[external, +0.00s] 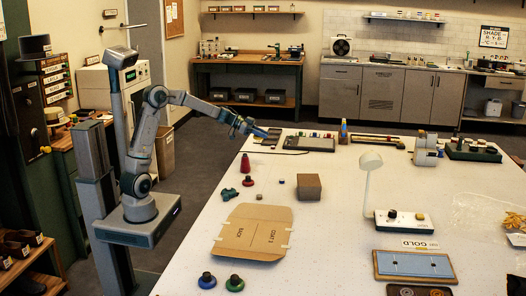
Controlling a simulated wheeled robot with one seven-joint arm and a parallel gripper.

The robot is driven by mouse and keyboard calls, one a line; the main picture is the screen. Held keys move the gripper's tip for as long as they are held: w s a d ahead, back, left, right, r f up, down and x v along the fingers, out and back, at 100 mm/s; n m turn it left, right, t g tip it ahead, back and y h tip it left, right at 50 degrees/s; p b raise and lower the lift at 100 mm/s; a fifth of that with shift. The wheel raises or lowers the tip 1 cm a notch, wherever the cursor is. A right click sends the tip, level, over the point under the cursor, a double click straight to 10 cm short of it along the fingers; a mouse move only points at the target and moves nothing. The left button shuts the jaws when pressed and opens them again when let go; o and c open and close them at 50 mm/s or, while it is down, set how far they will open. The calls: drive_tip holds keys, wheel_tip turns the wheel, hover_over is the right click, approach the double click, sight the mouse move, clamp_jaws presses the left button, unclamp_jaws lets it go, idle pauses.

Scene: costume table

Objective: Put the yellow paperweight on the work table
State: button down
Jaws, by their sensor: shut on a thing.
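My arm reaches to the right from my column, over the far left corner of the large white table (330,215). My gripper (262,133) is near that table's far edge, beside a dark flat tray (310,144). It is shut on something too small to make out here. I cannot pick out the yellow paperweight with certainty. A wooden work table (248,61) with a lower shelf stands against the back wall, beyond my gripper.
A red cone (245,163), a brown block (309,187), a cardboard pattern (254,232) and a white lamp (369,162) stand or lie on the white table. Dark floor separates it from the back wooden table. A bin (165,148) is behind my arm.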

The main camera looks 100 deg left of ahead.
drive_tip(key=d+r+p, duration=0.1)
drive_tip(key=d+r, duration=0.3)
drive_tip(key=d, duration=0.3)
drive_tip(key=w+d+r+h, duration=0.1)
drive_tip(key=d+r, duration=0.3)
drive_tip(key=d, duration=0.3)
drive_tip(key=d+r+p, duration=0.1)
drive_tip(key=d+r, duration=0.3)
drive_tip(key=d, duration=0.4)
drive_tip(key=s+d+f+y+p, duration=0.1)
drive_tip(key=d+f+p, duration=0.1)
drive_tip(key=d+f, duration=0.9)
drive_tip(key=shift+s+d+f, duration=0.2)
drive_tip(key=shift+s+d, duration=0.05)
drive_tip(key=shift+d, duration=1.85)
